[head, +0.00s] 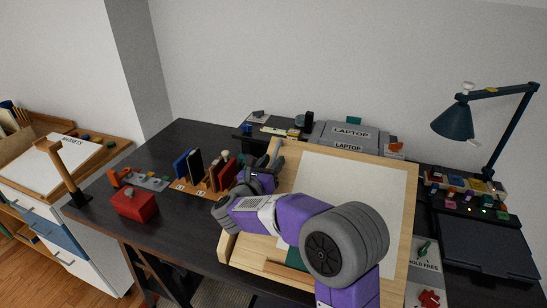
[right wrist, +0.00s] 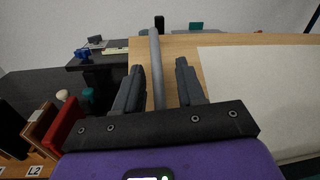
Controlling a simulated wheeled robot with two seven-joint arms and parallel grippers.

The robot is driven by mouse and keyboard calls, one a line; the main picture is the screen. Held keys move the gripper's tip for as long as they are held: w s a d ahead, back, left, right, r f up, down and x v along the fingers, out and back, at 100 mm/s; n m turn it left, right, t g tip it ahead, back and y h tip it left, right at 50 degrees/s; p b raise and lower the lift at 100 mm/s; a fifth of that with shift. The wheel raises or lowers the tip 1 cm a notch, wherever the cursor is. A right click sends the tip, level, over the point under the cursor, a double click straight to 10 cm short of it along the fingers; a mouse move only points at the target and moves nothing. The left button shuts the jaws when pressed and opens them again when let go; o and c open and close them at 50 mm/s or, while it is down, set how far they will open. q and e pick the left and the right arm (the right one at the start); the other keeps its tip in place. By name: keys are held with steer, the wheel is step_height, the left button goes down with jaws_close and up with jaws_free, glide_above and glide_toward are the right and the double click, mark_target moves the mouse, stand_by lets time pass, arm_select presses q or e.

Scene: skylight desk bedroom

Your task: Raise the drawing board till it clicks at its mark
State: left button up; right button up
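The drawing board (head: 411,190) is a pale wooden panel with a white sheet (head: 350,185) on it, at the right middle of the desk in the head view. It looks tilted; its mark cannot be made out. My right gripper (head: 272,167) is at the board's left edge, and my purple arm crosses in front of the board and hides part of it. In the right wrist view, the fingers of my right gripper (right wrist: 161,80) are apart, with a grey bar (right wrist: 156,70) between them and gaps visible on both sides. My left gripper is not in view.
Left of the board stand several books (head: 190,165) in a wooden rack, and a red box (head: 134,204). A desk lamp (head: 455,121) and a cluttered shelf (head: 470,190) are at the right. The desk's front left (head: 185,235) is clear.

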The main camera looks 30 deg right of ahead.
steer(key=shift+w+d+f, duration=0.1)
steer(key=shift+w+d, duration=0.4)
steer(key=shift+w, duration=0.05)
steer(key=shift+w+d, duration=0.2)
steer(key=shift+d, duration=0.2)
steer(key=shift+c, duration=0.2)
jaws_close()
